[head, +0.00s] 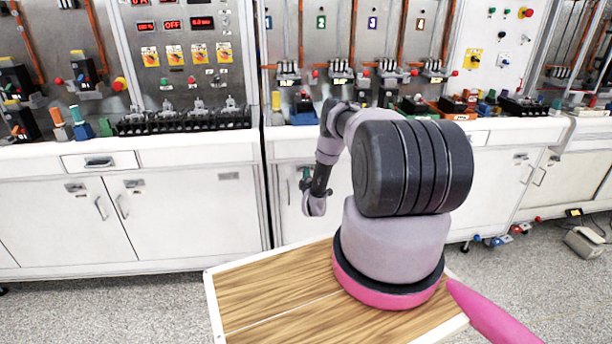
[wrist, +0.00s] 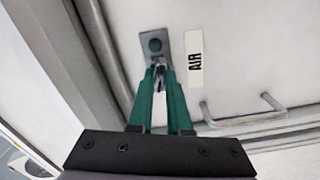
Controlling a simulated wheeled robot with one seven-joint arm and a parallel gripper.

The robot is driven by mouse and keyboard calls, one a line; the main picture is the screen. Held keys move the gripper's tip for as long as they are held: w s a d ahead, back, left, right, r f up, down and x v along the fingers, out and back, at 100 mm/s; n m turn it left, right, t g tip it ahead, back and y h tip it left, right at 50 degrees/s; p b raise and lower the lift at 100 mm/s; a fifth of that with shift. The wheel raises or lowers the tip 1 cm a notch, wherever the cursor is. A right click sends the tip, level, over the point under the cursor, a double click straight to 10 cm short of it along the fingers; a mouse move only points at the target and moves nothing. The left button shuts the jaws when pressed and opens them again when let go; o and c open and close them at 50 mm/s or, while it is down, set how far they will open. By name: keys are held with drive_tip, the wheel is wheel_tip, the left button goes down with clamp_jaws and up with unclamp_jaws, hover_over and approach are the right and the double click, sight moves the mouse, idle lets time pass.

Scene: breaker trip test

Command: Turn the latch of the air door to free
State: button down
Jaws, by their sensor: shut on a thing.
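The air door (wrist: 240,50) is a white panel with a label reading AIR (wrist: 195,62) in the wrist view. Its latch (wrist: 155,43) shows as a grey plate with a dark green spot, left of the label. My gripper (wrist: 159,72) has green fingers shut on a small metallic part of the latch, just below the plate in the picture. The fingers hide much of that part, so its exact turn is hard to tell. In the head view my gripper (head: 305,180) is at the front of the white cabinets, partly hidden by my arm.
A bar handle (wrist: 245,117) stands out from the door, right of my fingers. A grey frame edge (wrist: 105,60) runs along the left. In the head view, the counter (head: 190,143) above carries several breakers and switches. Speckled floor (head: 110,300) is clear at the left.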

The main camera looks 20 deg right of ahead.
drive_tip(key=shift+m, duration=7.3)
drive_tip(key=shift+f, duration=0.1)
drive_tip(key=c, duration=0.9)
unclamp_jaws()
drive_tip(key=shift+o, duration=0.2)
drive_tip(key=shift+s, duration=0.1)
